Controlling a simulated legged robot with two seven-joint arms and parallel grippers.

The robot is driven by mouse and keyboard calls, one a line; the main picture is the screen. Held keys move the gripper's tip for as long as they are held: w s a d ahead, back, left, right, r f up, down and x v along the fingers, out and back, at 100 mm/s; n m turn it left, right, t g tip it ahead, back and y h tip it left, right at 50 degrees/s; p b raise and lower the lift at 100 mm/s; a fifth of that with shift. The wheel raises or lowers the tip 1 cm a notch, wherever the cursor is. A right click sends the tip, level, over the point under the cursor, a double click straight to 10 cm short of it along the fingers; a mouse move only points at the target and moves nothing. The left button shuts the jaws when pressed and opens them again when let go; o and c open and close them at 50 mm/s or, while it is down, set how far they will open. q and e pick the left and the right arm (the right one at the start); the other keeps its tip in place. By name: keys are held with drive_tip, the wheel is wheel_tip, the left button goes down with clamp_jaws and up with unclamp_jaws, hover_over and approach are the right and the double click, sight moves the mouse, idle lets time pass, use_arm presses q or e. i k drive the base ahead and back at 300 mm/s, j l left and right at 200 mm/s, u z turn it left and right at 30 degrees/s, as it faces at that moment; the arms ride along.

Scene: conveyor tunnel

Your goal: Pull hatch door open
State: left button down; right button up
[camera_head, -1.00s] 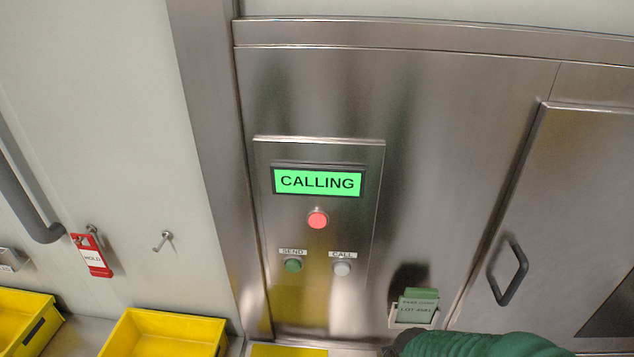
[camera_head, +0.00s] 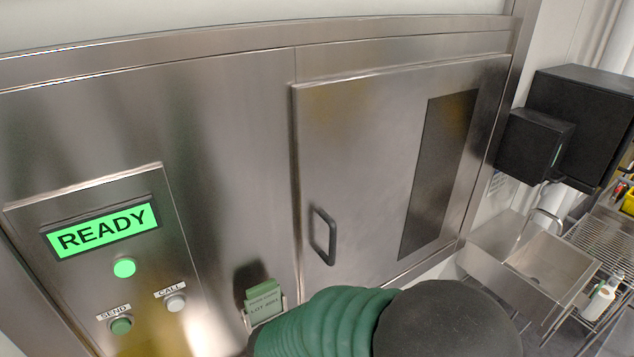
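The hatch door (camera_head: 365,130) is a flat stainless steel panel right of centre in the head view, with a dark window (camera_head: 438,170) on its right side. It sits flush in its frame and looks shut. Its dark grey D-shaped handle (camera_head: 323,237) stands upright near the door's left edge. Nothing is gripping the handle. A green ribbed sleeve and a dark rounded part of my arm show at the bottom, below the handle. Neither of my grippers shows.
Left of the door a control panel has a green screen (camera_head: 101,229) reading READY, a lit green lamp (camera_head: 124,267) and two buttons. A green card holder (camera_head: 263,301) is below the door's left edge. Black boxes (camera_head: 578,115) and a steel sink (camera_head: 530,262) stand at the right.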

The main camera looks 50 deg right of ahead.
sight(387, 161)
drive_tip(key=z, duration=2.2)
drive_tip(key=j+u, duration=0.1)
drive_tip(key=u, duration=0.4)
